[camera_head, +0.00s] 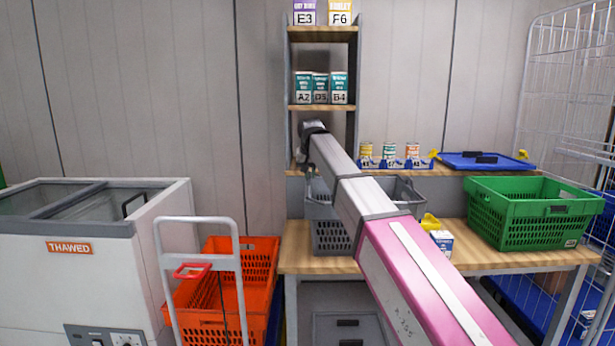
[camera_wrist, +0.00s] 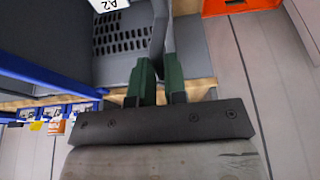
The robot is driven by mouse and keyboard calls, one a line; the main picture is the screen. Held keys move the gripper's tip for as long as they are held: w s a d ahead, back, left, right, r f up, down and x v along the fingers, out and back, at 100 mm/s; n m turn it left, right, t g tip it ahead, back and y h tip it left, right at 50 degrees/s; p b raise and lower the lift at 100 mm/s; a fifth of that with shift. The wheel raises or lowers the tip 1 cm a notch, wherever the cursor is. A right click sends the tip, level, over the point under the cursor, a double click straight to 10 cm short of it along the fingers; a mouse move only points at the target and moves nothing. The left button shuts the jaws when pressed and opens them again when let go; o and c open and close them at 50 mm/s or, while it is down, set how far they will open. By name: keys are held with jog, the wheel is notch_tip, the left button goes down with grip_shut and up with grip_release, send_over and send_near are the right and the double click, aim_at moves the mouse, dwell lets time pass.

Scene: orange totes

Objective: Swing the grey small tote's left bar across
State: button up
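The grey small tote (camera_head: 330,238) stands on the wooden worktop, partly hidden behind my arm. Its slotted wall shows in the wrist view (camera_wrist: 120,45). My gripper (camera_head: 311,188) points down at the tote's left end. In the wrist view its two green fingers (camera_wrist: 158,62) are close together, with a grey bar (camera_wrist: 160,25) of the tote between them. The fingers look shut on this bar, the left one. The bar's far end runs out of the wrist view, and my arm hides much of the tote in the head view.
A green crate (camera_head: 535,216) stands on the worktop (camera_head: 470,250) at the right. A small carton (camera_head: 442,241) is nearer the tote. Small cans and a blue lid (camera_head: 487,161) sit on the ledge behind. Shelving (camera_head: 322,107) rises above. An orange tote (camera_head: 240,270) and trolley (camera_head: 200,262) stand left.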

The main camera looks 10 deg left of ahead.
jog(key=shift+d, duration=0.2)
jog(key=shift+w+d+r, duration=0.2)
jog(key=shift+d+r, duration=0.15)
jog(key=shift+d, duration=0.4)
jog(key=shift+w+d, duration=0.15)
jog(key=shift+d, duration=0.65)
jog(key=shift+o, duration=0.2)
jog(key=shift+w+d+f, duration=0.1)
jog(key=shift+w+d, duration=0.15)
jog(key=shift+d, duration=0.65)
